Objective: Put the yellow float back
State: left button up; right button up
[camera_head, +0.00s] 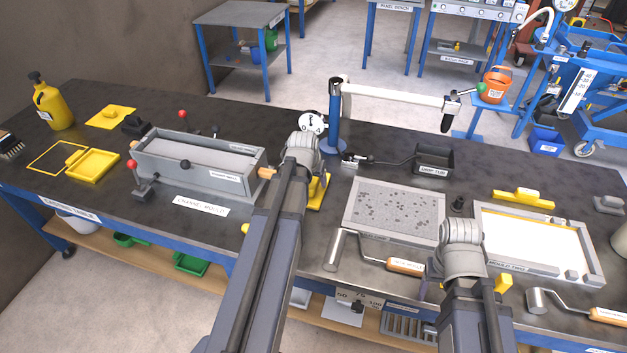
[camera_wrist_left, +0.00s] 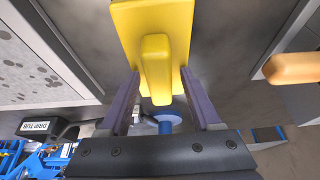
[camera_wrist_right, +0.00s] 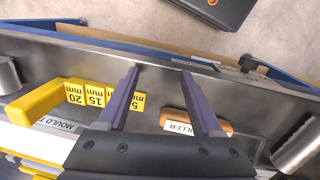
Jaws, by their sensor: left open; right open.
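A yellow float (camera_head: 318,192) is in the head view, partly hidden behind my left arm, on the dark table right of the channel mould. In the left wrist view the yellow float (camera_wrist_left: 153,30) shows a flat plate with a raised handle. My left gripper (camera_wrist_left: 160,72) is open, with its fingers either side of the handle; I cannot tell whether they touch it. A yellow square outline (camera_head: 57,158) is marked at the table's left. My right gripper (camera_wrist_right: 160,71) is open and empty, above the front edge near a yellow stepped gauge (camera_wrist_right: 88,95).
The channel mould (camera_head: 200,160) has red-knobbed levers. A yellow tray (camera_head: 92,165) lies beside the outline. A speckled slab (camera_head: 395,212) and a white mould (camera_head: 530,243) are at right. A post with a white arm (camera_head: 390,92) stands behind. A roller handle (camera_head: 405,267) lies near the front.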

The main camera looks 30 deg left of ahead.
pick_arm(q)
jog(key=p+v, duration=1.1)
jog(key=v, duration=0.1)
jog(key=shift+r, duration=0.15)
jog(key=s+d+m+g, duration=0.2)
jog(key=s+d, duration=0.4)
jog(key=d, duration=0.8)
jog(key=s+d+f+m+g, duration=0.1)
jog(key=s+d+m, duration=0.3)
jog(key=d, duration=1.1)
jog(key=shift+s+f+m+g, duration=0.3)
jog(key=shift+s+g, duration=0.6)
jog(key=shift+s, duration=0.15)
jog(key=shift+d, duration=0.15)
